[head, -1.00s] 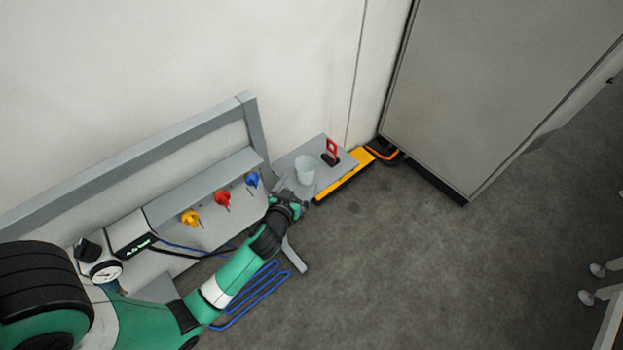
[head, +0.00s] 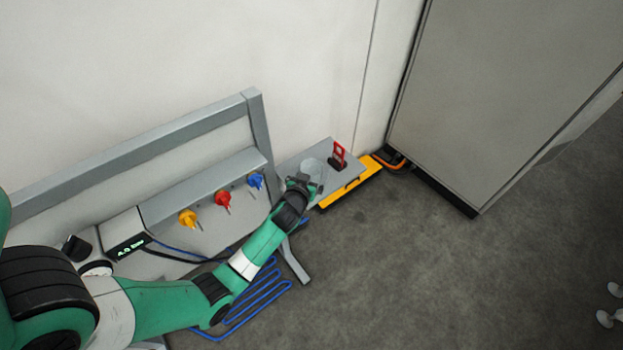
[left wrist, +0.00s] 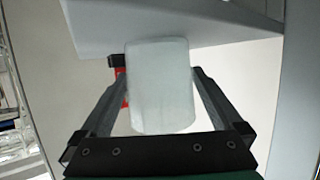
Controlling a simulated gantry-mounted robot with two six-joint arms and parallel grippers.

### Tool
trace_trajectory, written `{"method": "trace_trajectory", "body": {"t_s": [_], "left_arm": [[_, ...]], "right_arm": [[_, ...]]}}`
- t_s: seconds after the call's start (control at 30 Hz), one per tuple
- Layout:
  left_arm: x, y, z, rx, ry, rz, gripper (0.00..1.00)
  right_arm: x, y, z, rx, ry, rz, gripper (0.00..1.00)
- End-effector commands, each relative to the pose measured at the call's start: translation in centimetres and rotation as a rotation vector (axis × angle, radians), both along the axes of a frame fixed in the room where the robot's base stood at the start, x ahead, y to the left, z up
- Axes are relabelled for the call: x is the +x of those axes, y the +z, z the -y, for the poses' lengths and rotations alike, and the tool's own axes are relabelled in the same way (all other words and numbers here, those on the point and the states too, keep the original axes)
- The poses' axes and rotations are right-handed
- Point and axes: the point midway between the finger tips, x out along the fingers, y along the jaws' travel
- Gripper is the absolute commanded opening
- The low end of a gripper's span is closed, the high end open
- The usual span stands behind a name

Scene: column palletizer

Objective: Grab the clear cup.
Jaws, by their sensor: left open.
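The clear cup (head: 312,167) stands on a small grey shelf (head: 350,176) in the head view, partly hidden behind my left gripper (head: 303,183). In the left wrist view the pale, translucent cup (left wrist: 160,88) fills the space between the two dark fingers of my left gripper (left wrist: 160,78). The fingers are open, one on either side of the cup. I cannot tell whether either finger touches it. My right gripper is in neither view.
A red tool with a black base (head: 338,158) stands on the shelf just right of the cup. Yellow, red and blue knobs (head: 224,198) line the panel at left. A large grey cabinet (head: 500,90) stands at right.

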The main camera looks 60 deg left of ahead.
Motion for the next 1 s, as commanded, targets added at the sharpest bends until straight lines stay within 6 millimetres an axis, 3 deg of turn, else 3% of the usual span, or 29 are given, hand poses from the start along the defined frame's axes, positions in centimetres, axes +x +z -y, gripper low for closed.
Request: {"method": "trace_trajectory", "body": {"t_s": [0.1,0.37,0.77,1.0], "left_arm": [[1.10,-0.87,-1.22,0.000,0.002,0.000,1.00],[1.34,-0.77,-1.44,0.001,0.000,-0.001,1.00],[1.32,-0.78,-1.41,0.000,0.000,-0.001,0.29],[1.32,-0.65,-1.41,0.000,0.000,0.000,0.28]], "right_arm": [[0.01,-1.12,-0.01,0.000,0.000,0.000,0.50],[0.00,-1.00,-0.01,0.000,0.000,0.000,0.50],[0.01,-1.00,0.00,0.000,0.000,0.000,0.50],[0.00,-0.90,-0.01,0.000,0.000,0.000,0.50]]}}
